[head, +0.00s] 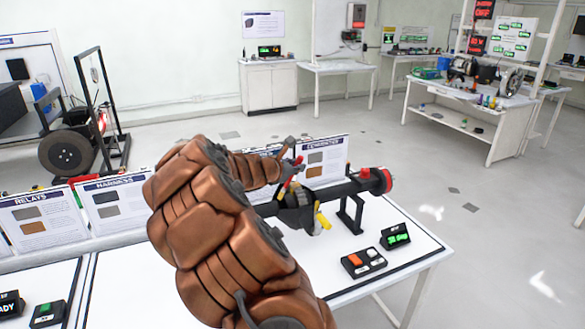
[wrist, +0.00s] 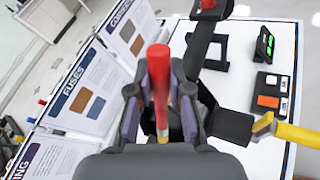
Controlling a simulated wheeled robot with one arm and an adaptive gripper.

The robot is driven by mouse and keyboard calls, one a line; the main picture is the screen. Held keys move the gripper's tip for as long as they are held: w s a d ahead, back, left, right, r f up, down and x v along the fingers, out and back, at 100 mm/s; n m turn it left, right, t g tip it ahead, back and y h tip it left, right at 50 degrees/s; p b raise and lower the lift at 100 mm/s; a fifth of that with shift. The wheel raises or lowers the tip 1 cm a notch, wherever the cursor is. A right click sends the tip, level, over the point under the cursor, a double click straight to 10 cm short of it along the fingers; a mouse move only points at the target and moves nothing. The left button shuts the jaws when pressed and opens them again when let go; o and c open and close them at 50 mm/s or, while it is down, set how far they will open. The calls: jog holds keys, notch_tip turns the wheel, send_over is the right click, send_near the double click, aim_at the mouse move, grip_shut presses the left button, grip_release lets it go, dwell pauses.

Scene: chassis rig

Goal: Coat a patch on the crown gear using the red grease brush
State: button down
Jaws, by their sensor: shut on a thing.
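My gripper (wrist: 160,88) is shut on the red grease brush (wrist: 158,64), whose thick red handle stands between the two fingers in the wrist view. A pale yellowish part of the brush shows lower down between the fingers; its bristle end is hidden. In the head view, my gripper (head: 293,162) is over the dark axle assembly (head: 342,190) on the white table, with a bit of red brush (head: 289,183) below it. The crown gear cannot be made out clearly; the middle of the assembly is partly hidden by my gripper. I cannot tell whether the brush touches anything.
A yellow part (head: 322,221) sticks out of the assembly's middle, and a red end (head: 380,180) is at its right. A box with orange and white buttons (head: 363,262) and a small green-lit display (head: 395,237) stand in front. Sign panels (head: 325,160) line the table's back edge.

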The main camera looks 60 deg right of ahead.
jog(key=shift+s+d+f+b, duration=0.1)
jog(key=shift+s+d+b, duration=0.15)
jog(key=shift+s+d, duration=0.5)
jog(key=shift+s+d+f+b, duration=0.15)
jog(key=shift+s+d, duration=0.25)
jog(key=shift+d, duration=0.5)
jog(key=shift+w+a+r, duration=0.1)
jog(key=shift+r, duration=0.05)
jog(key=shift+w+a+r+p, duration=0.1)
jog(key=shift+w+a+p, duration=0.2)
jog(key=shift+w+a, duration=0.35)
jog(key=a, duration=0.1)
jog(key=w+a, duration=0.1)
jog(key=a, duration=0.1)
jog(key=shift+w+p, duration=0.3)
jog(key=shift+p, duration=0.1)
jog(key=shift+r+p, duration=2.45)
jog(key=shift+r, duration=0.4)
